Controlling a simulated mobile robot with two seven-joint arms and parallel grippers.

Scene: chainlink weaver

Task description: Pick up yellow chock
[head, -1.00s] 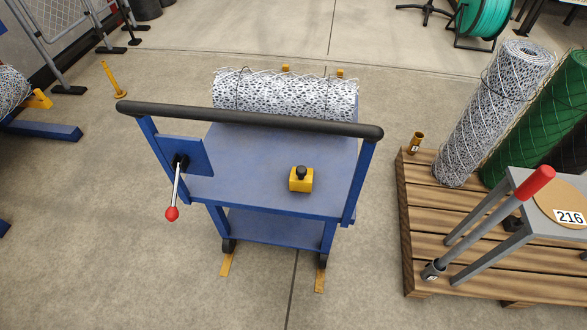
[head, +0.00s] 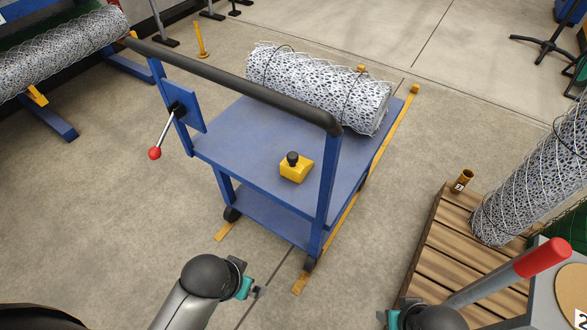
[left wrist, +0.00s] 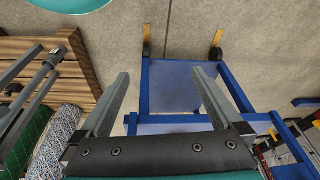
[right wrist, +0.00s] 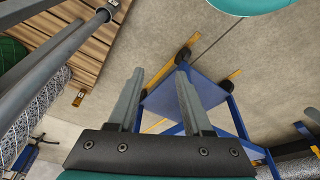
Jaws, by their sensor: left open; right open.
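The yellow chock (head: 297,171) is a small yellow block with a black knob on top. In the head view it sits on the blue top shelf of the cart (head: 240,150), near the shelf's near right corner. My left gripper (head: 254,290) is in front of the cart, apart from the chock. Its two fingers are spread and empty in the left wrist view (left wrist: 161,72). My right gripper (head: 388,318) is low at the bottom edge, right of the cart. Its fingers are apart and empty in the right wrist view (right wrist: 161,70). Neither wrist view shows the chock.
The cart's black push bar (head: 230,82) crosses above the shelf on the near side. A wire mesh roll (head: 320,88) lies at the shelf's far side. A red-tipped crank (head: 163,138) sticks out left.

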